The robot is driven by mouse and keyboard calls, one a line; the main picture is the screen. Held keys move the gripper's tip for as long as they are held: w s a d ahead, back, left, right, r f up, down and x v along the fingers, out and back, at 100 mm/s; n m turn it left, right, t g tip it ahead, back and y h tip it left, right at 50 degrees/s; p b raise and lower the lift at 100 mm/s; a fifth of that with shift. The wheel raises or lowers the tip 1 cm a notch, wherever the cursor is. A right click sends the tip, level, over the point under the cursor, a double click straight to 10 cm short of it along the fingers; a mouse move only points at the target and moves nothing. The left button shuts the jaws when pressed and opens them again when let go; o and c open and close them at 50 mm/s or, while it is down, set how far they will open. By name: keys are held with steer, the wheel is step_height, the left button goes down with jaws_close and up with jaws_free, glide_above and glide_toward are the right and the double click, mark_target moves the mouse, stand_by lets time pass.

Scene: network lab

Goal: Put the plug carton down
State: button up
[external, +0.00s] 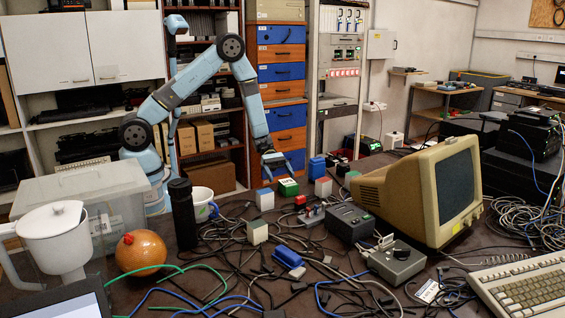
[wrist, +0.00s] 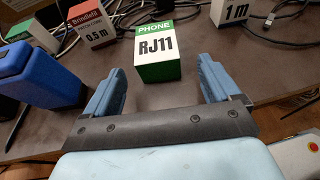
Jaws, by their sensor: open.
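The plug carton (wrist: 156,56), a small white and green box marked PHONE RJ11, stands upright on the dark table. In the external view the carton (external: 288,187) is near the table's far edge. My gripper (external: 279,170) is just behind and above it there. In the wrist view my gripper (wrist: 161,78) is open, with one finger to each side of the carton's near part and visible gaps between. Neither finger appears to touch it.
A blue object (wrist: 38,75) and a red-and-white 0.5 m carton (wrist: 92,24) stand to the left in the wrist view. A white 1 m carton (wrist: 233,13) is to the right. Cables cover much of the table, and a beige monitor (external: 425,190) stands at the right.

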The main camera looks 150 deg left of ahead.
mark_target(293, 194)
steer(key=shift+r+x, duration=0.2)
steer(key=shift+x, duration=3.65)
steer(key=shift+a, duration=0.2)
steer(key=c, duration=1.2)
steer(key=shift+r, duration=0.1)
